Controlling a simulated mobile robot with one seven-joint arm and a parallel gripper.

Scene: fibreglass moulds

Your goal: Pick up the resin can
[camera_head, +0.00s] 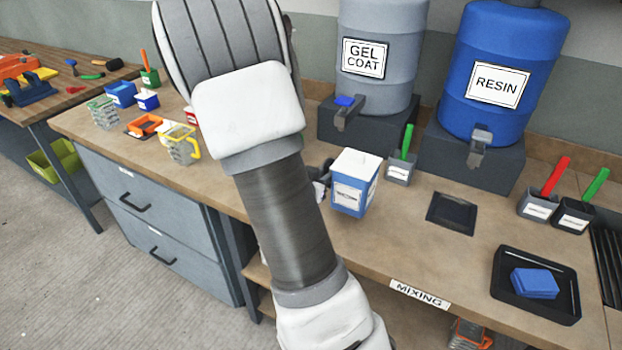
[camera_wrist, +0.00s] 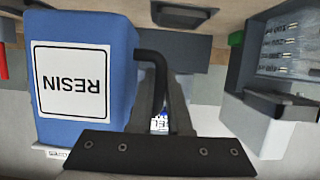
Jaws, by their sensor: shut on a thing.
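The resin can (camera_head: 352,197) is a square blue can with a white top and a white label, upright over the mixing bench in the head view. In the wrist view the can (camera_wrist: 88,85) fills the left side, its RESIN label upside down. Its black handle (camera_wrist: 150,56) runs between my fingers. My gripper (camera_wrist: 163,98) is shut on this handle, beside the can. In the head view my gripper (camera_head: 321,181) is mostly hidden behind my arm. I cannot tell whether the can's base touches the bench.
The blue resin drum (camera_head: 488,75) and grey gel coat drum (camera_head: 380,55) stand behind. A grey cup (camera_head: 401,170) with a green stick is close to the can's right. A dark mat (camera_head: 452,213) and a black tray (camera_head: 508,288) with blue cloths lie farther right.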

